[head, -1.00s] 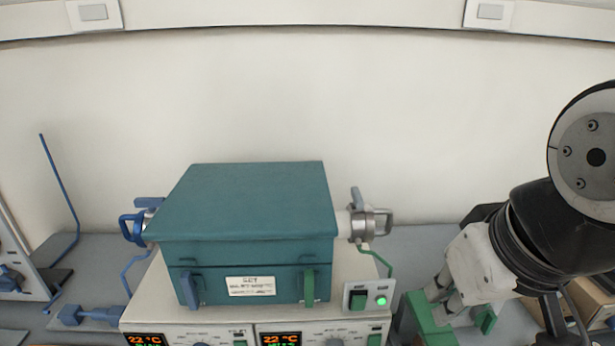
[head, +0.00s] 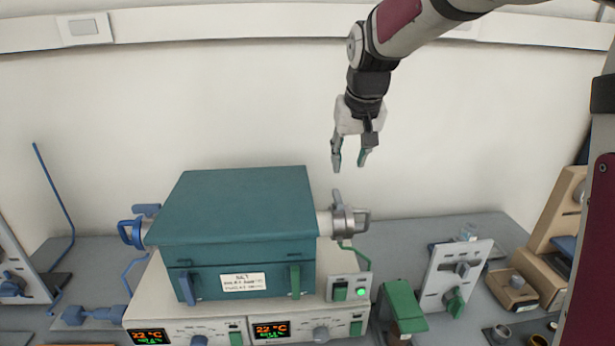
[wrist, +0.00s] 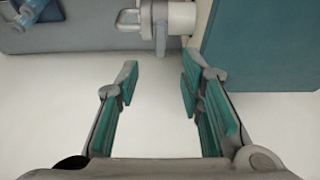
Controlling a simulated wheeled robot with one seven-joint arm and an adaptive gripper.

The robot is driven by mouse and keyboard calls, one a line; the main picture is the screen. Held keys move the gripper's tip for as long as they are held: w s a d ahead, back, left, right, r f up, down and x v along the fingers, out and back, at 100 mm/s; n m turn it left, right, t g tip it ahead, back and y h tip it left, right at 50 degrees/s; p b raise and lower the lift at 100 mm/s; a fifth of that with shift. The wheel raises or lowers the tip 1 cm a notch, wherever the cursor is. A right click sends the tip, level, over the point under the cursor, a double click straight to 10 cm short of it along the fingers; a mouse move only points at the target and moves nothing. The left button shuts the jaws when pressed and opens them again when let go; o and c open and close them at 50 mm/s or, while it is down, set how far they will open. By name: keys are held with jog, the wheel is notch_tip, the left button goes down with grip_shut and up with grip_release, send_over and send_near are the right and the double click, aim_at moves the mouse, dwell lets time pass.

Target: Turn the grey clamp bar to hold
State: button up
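The grey clamp (head: 350,222) sits on the right-hand tube end of the teal furnace (head: 245,205). Its grey bar (head: 337,195) stands up, nearly upright, beside the furnace wall. My gripper (head: 350,166) is open and empty, pointing down just above the bar and not touching it. In the wrist view, my gripper (wrist: 160,80) shows its two green-padded fingers apart. The clamp (wrist: 133,18) and its bar (wrist: 160,30) show at the top there, beyond the fingertips, with the teal furnace (wrist: 265,45) at the right.
A blue clamp (head: 132,230) is on the furnace's left end.

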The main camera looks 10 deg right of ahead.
aim_at(338, 196)
jog(key=x, duration=1)
jog(key=w+p+x, duration=0.1)
jog(key=x, duration=0.4)
jog(key=shift+r, duration=0.25)
grip_shut()
